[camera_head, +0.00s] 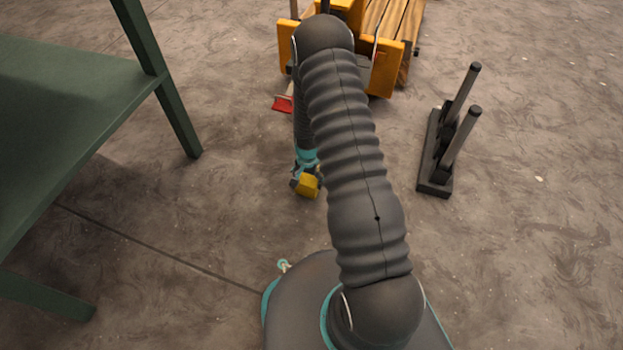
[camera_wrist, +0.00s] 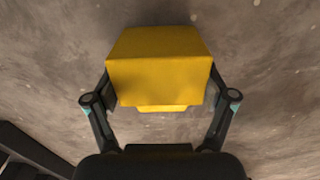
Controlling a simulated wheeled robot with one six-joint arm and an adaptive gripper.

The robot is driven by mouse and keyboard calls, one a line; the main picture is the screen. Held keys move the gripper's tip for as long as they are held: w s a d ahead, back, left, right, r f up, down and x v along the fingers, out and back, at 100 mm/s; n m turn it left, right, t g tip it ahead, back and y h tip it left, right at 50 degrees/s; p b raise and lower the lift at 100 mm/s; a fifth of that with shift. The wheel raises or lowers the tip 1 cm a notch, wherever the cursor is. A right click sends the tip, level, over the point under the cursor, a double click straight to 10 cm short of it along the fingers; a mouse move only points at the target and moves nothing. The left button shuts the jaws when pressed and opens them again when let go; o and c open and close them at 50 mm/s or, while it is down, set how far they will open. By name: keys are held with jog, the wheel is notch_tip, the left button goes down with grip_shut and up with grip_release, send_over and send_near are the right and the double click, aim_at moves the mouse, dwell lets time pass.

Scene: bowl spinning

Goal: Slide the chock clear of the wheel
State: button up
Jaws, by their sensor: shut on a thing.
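The yellow chock (camera_head: 309,186) is in the middle of the head view, below the orange machine and apart from it. My gripper (camera_head: 305,180) is shut on the chock, seen partly behind my arm. In the wrist view the chock (camera_wrist: 158,70) fills the space between the two fingers of my gripper (camera_wrist: 160,85), one finger on each side. Bare floor shows around it there. I cannot tell whether the chock touches the floor. No wheel can be made out clearly; my arm covers part of the machine.
The orange machine (camera_head: 381,78) with wooden slats stands at the top. A small red piece (camera_head: 283,104) shows at its lower left. A dark stand with two posts (camera_head: 436,165) is at right. A green table (camera_head: 75,95) is at left. Floor between them is open.

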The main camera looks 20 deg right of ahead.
jog(key=shift+s+a, duration=0.45)
jog(key=o, duration=1.4)
notch_tip(320, 180, up, 12)
